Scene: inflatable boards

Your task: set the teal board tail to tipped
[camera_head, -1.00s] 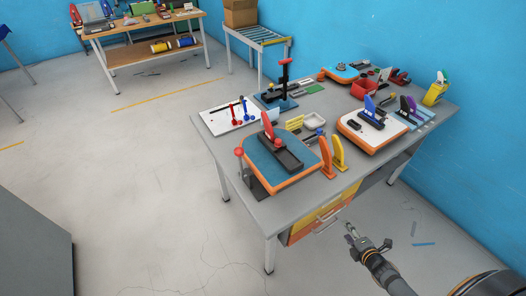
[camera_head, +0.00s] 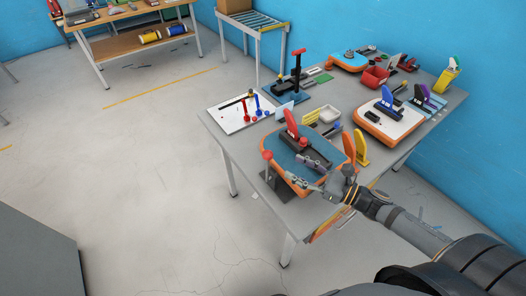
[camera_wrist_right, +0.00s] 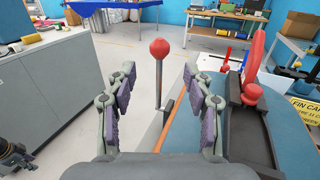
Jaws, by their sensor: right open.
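The teal board (camera_head: 318,150) with an orange edge lies at the near side of the table and carries a red fin (camera_head: 290,122) on a dark mount. A lever with a red ball knob (camera_head: 267,154) stands upright at the board's left end. My right gripper (camera_head: 311,172) is open above the board's near part, right of the lever. In the right wrist view, the red knob (camera_wrist_right: 159,48) and its grey rod show ahead, between my spread fingers (camera_wrist_right: 158,88) and apart from them. The red fin (camera_wrist_right: 254,55) is right of them. My left gripper is out of view.
Orange and yellow fins (camera_head: 361,147) stand right of the teal board, close to my right arm. A white board (camera_head: 400,127) with a blue fin lies farther right. A white panel (camera_head: 230,118) with small levers is behind. Left of the table is open floor.

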